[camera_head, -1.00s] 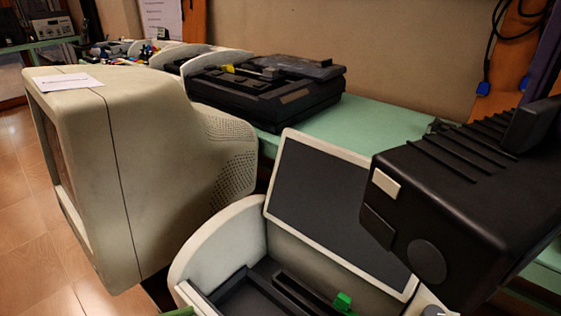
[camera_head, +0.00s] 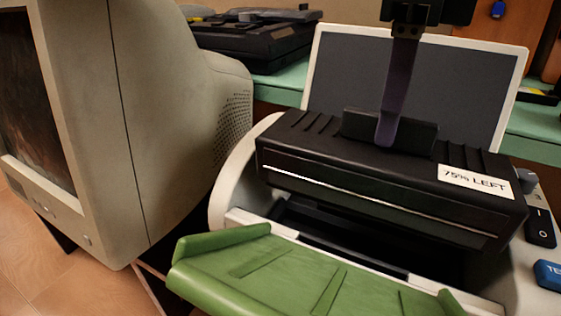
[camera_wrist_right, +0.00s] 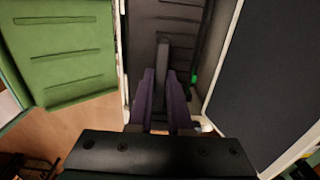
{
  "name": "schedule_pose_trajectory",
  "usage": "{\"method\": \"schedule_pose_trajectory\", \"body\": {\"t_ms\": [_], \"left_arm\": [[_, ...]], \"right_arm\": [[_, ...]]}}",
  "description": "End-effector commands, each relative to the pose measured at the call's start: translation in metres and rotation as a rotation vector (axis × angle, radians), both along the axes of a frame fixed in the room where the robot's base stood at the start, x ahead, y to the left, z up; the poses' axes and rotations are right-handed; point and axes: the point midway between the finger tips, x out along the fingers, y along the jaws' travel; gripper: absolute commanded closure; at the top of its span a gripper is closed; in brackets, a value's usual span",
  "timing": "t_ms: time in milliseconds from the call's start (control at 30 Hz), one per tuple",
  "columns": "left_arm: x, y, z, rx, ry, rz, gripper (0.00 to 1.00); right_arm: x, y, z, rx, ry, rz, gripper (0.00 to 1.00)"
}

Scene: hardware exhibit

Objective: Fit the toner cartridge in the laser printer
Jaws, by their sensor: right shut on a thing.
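The black toner cartridge (camera_head: 380,190), with a white "75% LEFT" label, lies crosswise over the open bay of the cream laser printer (camera_head: 236,165). Its far-side ridges face up. My right gripper (camera_head: 388,138) is shut on the cartridge's upright top grip. In the right wrist view the purple fingers of my right gripper (camera_wrist_right: 164,100) straddle that grip, and the cartridge (camera_wrist_right: 180,22) runs away below. The dark-faced lid (camera_head: 345,75) stands open behind. The green front flap (camera_head: 290,270) is folded down. The cartridge hides most of the bay; whether it touches the bay is unclear. My left gripper is not in view.
A beige monitor (camera_head: 165,120) stands close at the printer's left. A black device (camera_head: 255,40) sits on the green table behind. A dark switch (camera_head: 541,228) and a blue button (camera_head: 548,273) are on the printer's right side. A green tab (camera_wrist_right: 194,78) shows beside the cartridge.

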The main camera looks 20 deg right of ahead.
Motion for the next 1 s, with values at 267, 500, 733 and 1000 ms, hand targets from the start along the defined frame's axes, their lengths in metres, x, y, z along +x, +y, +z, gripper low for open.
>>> {"method": "schedule_pose_trajectory", "body": {"t_ms": [267, 500, 733, 1000], "left_arm": [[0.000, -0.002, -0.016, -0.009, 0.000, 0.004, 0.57], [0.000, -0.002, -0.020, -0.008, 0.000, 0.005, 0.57], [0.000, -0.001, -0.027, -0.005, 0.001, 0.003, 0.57], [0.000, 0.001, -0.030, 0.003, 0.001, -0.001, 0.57]], "right_arm": [[0.000, 0.000, -0.075, 0.003, 0.000, 0.001, 1.00], [0.001, 0.000, -0.100, 0.003, -0.004, 0.002, 1.00], [0.000, 0.001, -0.124, 0.003, -0.002, 0.004, 1.00], [0.001, 0.000, -0.144, 0.002, -0.004, 0.004, 1.00]]}}
